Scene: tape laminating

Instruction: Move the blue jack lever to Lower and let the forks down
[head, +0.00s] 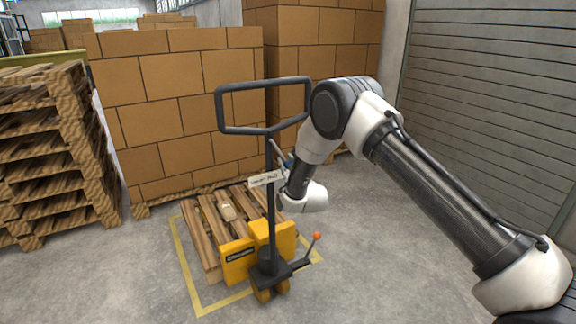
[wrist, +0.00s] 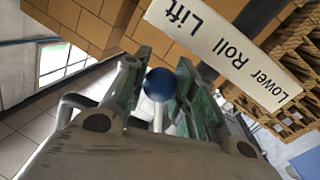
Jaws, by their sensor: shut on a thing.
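The blue jack lever's round knob (wrist: 158,84) is between the two green-grey fingers of my gripper (wrist: 163,74) in the wrist view, and the gripper is shut on it. A pale label plate (wrist: 228,48) reading Lower, Roll, Lift is just beyond the knob. I cannot tell which mark the lever is at. In the head view the same plate is on the black handle post of the yellow pallet jack (head: 287,240), and my fingers are mostly hidden beside it. The jack stands at a wooden pallet (head: 207,235); its forks are hidden under the slats.
An orange-tipped pedal (head: 316,236) sticks out at the jack's right. The black handle loop (head: 222,108) rises near my arm. Stacked pallets (head: 60,150) stand at left, brown cartons (head: 180,100) behind. Yellow floor lines (head: 190,275) frame the pallet. Floor is clear at right.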

